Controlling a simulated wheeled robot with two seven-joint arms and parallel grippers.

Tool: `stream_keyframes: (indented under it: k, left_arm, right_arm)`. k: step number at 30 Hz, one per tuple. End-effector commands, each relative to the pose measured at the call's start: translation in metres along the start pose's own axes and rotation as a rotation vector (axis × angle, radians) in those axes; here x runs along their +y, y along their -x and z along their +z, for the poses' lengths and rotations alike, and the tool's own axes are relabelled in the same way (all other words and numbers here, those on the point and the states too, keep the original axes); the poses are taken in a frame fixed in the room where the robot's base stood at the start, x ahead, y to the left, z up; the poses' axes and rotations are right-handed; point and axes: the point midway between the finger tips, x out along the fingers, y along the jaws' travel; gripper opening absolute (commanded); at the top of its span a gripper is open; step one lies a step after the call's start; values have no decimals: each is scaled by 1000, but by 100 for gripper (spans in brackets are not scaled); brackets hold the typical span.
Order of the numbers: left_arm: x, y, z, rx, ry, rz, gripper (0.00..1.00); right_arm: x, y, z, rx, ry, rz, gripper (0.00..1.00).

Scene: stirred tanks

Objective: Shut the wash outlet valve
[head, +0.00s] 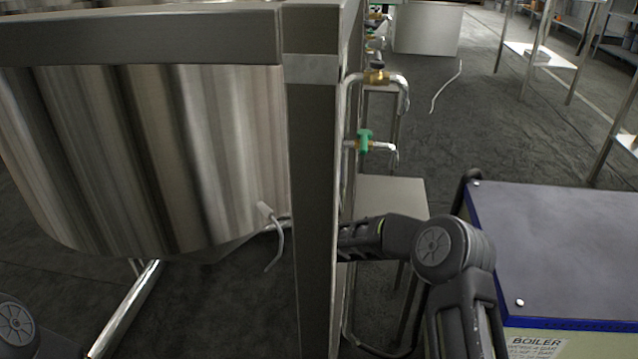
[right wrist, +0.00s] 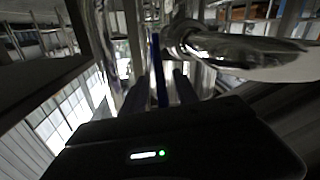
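In the right wrist view, a thin blue lever (right wrist: 158,70) stands upright between the two dark fingers of my right gripper (right wrist: 162,92). Light gaps show beside the lever, so the fingers look open around it. Shiny pipework (right wrist: 235,48) lies beyond and to the right. In the head view my right arm reaches behind the steel post, which hides the right gripper and the lever. The head view shows a green-handled valve (head: 364,141) and a brass valve (head: 376,76) above it, both apart from my arm. No label shows which is the wash outlet valve. My left gripper is out of view.
A large steel tank (head: 160,150) fills the left, with a thin bent spout (head: 276,240) low on it. The steel post (head: 312,180) stands beside my right arm. A blue-edged boiler cabinet (head: 560,240) is close on the right. Open floor (head: 470,140) lies beyond.

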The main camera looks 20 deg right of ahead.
Motion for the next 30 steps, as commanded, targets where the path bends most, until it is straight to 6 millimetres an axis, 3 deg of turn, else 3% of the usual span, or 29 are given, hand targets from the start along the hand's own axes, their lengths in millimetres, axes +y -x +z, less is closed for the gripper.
stream_keyframes:
  k: [3,16,30]
  left_arm:
    - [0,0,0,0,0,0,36]
    - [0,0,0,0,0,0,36]
    - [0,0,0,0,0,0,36]
  right_arm:
    - [0,0,0,0,0,0,35]
    - [0,0,0,0,0,0,0]
    - [0,0,0,0,0,1,0]
